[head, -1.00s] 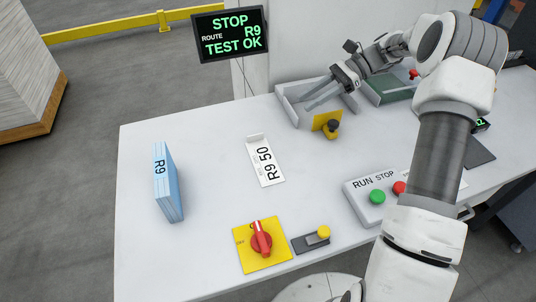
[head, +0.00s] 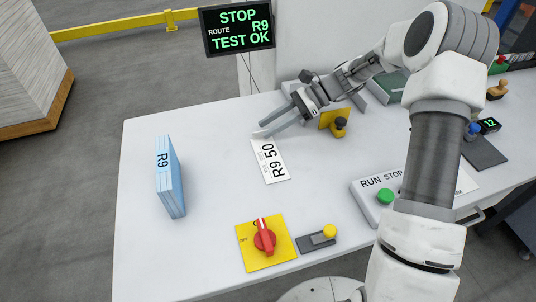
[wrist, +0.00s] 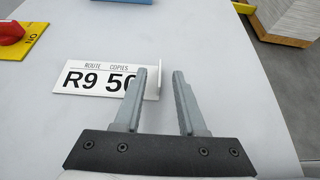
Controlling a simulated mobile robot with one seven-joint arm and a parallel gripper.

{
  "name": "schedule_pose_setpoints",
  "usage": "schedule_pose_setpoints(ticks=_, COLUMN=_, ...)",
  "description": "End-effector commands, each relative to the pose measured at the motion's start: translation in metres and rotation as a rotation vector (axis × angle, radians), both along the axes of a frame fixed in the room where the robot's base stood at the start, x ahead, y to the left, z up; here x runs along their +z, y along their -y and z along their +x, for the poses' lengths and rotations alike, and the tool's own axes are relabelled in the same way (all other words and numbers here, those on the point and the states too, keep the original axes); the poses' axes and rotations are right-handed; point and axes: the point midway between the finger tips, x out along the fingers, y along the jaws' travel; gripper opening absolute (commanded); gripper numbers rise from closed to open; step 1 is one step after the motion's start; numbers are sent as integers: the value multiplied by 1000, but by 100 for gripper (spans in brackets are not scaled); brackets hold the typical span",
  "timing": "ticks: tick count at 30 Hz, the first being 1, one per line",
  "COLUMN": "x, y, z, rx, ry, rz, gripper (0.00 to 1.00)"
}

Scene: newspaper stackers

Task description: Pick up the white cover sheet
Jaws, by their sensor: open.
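The white cover sheet (head: 271,163), printed "R9 50", lies on the white table, with a small upright tab at its far end. My gripper (head: 265,129) is open and empty by that far end, its fingers pointing left. In the wrist view the sheet (wrist: 88,78) lies left of and beyond my gripper (wrist: 166,70). The tab (wrist: 154,80) shows between the two fingers, nearer the left one. The left finger covers the end of the printed text. I cannot tell whether a finger touches the sheet.
A light blue "R9" bundle (head: 170,178) stands at the left. A red rotary switch on a yellow plate (head: 264,240) and a yellow-knobbed slider (head: 317,241) are at the front. A RUN/STOP box (head: 376,203) is at the right. A yellow bracket with a dark knob (head: 336,122) stands near my gripper.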

Motion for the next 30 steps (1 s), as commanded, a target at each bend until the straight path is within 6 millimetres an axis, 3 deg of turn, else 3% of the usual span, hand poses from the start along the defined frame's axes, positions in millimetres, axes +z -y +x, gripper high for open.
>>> schedule_pose_setpoints(ticks=6, x=-14, y=-24, z=-8, rx=2, ry=-1, rz=1, gripper=40)
schedule_pose_setpoints(ticks=14, x=-15, y=-27, z=-8, rx=1, ry=0, rz=0, gripper=40)
schedule_pose_setpoints(ticks=21, x=-15, y=-27, z=-8, rx=1, ry=0, rz=0, gripper=0)
schedule_pose_setpoints(ticks=30, x=-14, y=-27, z=-8, rx=1, ry=0, rz=0, gripper=0)
